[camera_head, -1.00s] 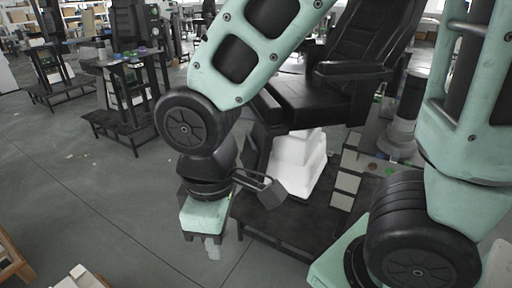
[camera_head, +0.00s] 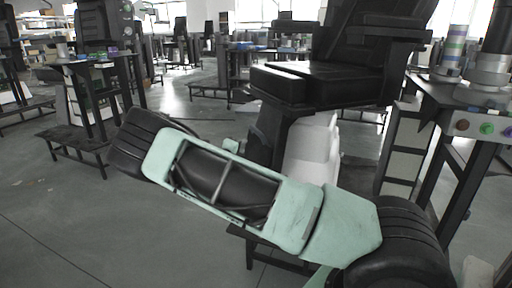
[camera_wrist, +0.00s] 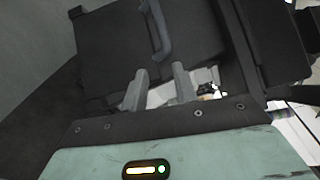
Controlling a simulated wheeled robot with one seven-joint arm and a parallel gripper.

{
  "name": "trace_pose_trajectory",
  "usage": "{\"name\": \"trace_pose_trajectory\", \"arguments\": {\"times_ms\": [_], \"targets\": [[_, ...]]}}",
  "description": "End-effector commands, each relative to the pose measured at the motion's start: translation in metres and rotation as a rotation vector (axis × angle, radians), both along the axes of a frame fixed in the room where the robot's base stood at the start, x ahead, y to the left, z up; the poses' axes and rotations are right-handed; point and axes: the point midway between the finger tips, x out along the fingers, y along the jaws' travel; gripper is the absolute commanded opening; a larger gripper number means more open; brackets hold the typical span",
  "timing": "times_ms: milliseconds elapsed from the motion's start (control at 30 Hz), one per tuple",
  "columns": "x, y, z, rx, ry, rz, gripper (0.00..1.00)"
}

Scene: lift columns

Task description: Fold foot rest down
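The black chair (camera_head: 345,78) stands right of centre in the head view. A dark panel (camera_head: 270,138) hangs steeply below the front of its seat and looks like the foot rest; my arm hides its lower part. In the wrist view a broad dark panel (camera_wrist: 110,45), probably the same foot rest, carries a grey curved handle bar (camera_wrist: 160,30). My gripper (camera_wrist: 160,70) is open, with its two grey fingers apart, just short of the handle in that picture. Nothing is seen between the fingertips; contact cannot be told. In the head view my arm mostly hides the gripper.
A white column cover (camera_head: 315,150) stands under the seat. A bench with buttons (camera_head: 487,129) is close on the right. Another dark workstation (camera_head: 95,85) stands at the left. The grey floor (camera_head: 60,215) at the front left is clear.

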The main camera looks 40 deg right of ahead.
Motion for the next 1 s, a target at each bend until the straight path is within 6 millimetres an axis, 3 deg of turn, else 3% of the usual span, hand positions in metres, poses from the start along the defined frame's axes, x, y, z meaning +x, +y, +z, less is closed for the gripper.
{"name": "trace_pose_trajectory", "arguments": {"times_ms": [33,133,367,1000], "targets": [[0.008,-0.003,-0.008,-0.056,0.051,0.03,0.29],[0.018,-0.007,-0.007,-0.124,0.12,0.065,0.29],[0.029,-0.029,-0.006,-0.144,0.141,0.073,0.29],[0.076,-0.147,-0.009,-0.14,0.137,0.071,0.29]]}}
